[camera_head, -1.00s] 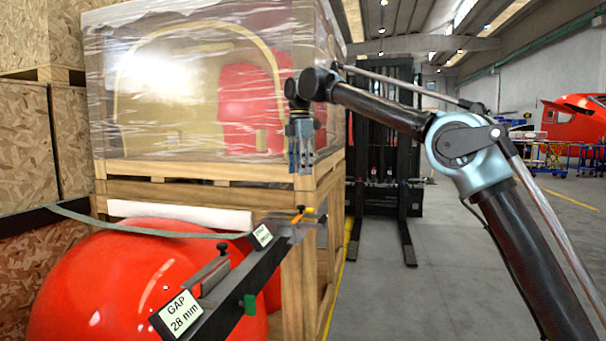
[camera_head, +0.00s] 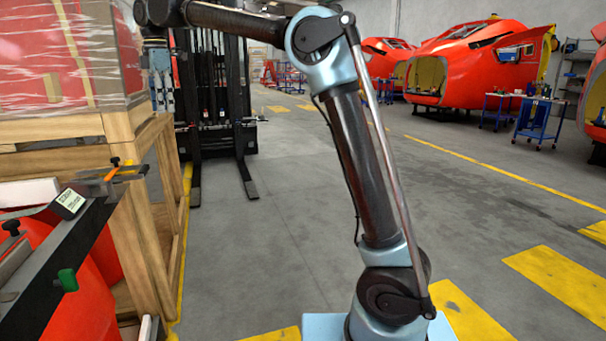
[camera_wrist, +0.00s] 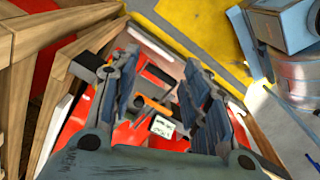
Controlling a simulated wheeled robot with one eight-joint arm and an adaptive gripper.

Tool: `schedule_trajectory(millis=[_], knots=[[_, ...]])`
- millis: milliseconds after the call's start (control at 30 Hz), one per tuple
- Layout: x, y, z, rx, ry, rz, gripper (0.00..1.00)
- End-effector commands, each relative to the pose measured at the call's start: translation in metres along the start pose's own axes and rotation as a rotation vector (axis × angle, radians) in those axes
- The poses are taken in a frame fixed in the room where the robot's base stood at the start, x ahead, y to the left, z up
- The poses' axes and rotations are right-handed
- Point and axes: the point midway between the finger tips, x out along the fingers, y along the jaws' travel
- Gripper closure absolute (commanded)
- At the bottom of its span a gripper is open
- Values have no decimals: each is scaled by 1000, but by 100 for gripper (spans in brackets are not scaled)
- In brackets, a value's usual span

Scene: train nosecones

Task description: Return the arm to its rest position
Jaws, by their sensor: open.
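My gripper (camera_head: 160,88) hangs pointing down at the upper left of the head view, by the right edge of the wrapped crate (camera_head: 60,60). In the wrist view my gripper (camera_wrist: 160,85) shows two separate fingers with nothing held between them. My arm is bent, rising from its base at the lower right and reaching left along the top of the picture. Below the fingers, apart from them, the wrist view shows a white label (camera_wrist: 162,127) and red surfaces. No marked rest position shows.
A wooden frame (camera_head: 150,200) carries the wrapped crate. A dark bar (camera_head: 55,255) with a clamp (camera_head: 120,170) and green knob (camera_head: 67,280) lies at lower left. A forklift (camera_head: 215,110) stands behind my arm. Red nosecones (camera_head: 470,65) and a blue cart (camera_head: 538,118) stand right. Grey floor (camera_head: 270,230) is open.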

Motion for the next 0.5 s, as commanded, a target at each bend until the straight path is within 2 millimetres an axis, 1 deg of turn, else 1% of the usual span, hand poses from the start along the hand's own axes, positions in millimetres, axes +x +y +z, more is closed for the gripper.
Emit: schedule_trajectory(millis=[33, 200, 267, 300, 367, 400, 467, 500], knots=[[-1, -8, 26, 60, 0, 4, 57], [3, -38, 94, 258, 2, 18, 57], [5, -51, 117, 327, 3, 24, 57], [7, -60, 132, 373, 3, 28, 57], [11, -75, 153, 442, 4, 34, 57], [13, -85, 167, 489, 4, 37, 57], [18, -101, 187, 558, 5, 42, 57], [22, -112, 200, 604, 6, 46, 57]])
